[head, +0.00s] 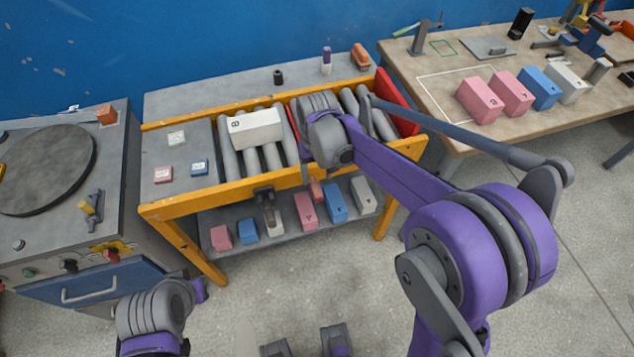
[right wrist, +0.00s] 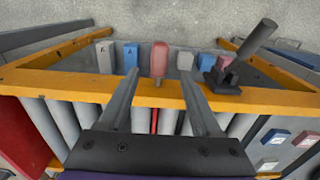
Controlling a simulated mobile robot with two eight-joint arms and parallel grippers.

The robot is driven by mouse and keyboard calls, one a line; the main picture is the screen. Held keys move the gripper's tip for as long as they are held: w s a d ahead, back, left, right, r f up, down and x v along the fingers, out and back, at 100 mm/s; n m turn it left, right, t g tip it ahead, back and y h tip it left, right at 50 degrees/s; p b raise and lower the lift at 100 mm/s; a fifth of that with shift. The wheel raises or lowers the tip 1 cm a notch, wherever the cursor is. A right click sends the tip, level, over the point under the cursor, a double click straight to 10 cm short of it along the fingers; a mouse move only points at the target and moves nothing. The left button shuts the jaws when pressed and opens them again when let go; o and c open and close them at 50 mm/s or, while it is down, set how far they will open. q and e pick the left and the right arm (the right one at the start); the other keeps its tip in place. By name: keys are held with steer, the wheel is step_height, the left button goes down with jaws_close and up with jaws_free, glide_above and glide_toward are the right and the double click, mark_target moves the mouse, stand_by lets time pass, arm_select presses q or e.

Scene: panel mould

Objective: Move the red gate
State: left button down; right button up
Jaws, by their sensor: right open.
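The red gate shows in the right wrist view as a thin red strip (right wrist: 154,120) between grey rollers, in line with a red handle (right wrist: 159,58) at the yellow front rail. In the head view a sliver of the gate (head: 293,122) shows beside the white block, and the handle (head: 317,191) shows below the rail. My right gripper (right wrist: 160,80) is open, with its two fingers apart on either side of the handle's line; I cannot tell whether they touch it. The left wrist is low at the left in the head view, its fingers hidden.
A white block (head: 256,127) lies on the rollers left of the gate. A red panel (head: 397,101) closes the right end. Several coloured blocks stand on the lower shelf (head: 285,235), beside a dark lever (right wrist: 255,45). A wooden workbench (head: 440,115) stands at right.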

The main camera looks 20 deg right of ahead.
steer(key=shift+r, duration=1.25)
steer(key=s+d+r+t+p, duration=0.1)
steer(key=s+d+t, duration=0.1)
steer(key=s, duration=0.8)
steer(key=s+d+r+t+p, duration=0.1)
steer(key=s+d+r+t, duration=0.1)
steer(key=s, duration=0.8)
steer(key=shift+d+r+t+p, duration=0.25)
steer(key=shift+t+p, duration=0.15)
steer(key=shift+t, duration=0.3)
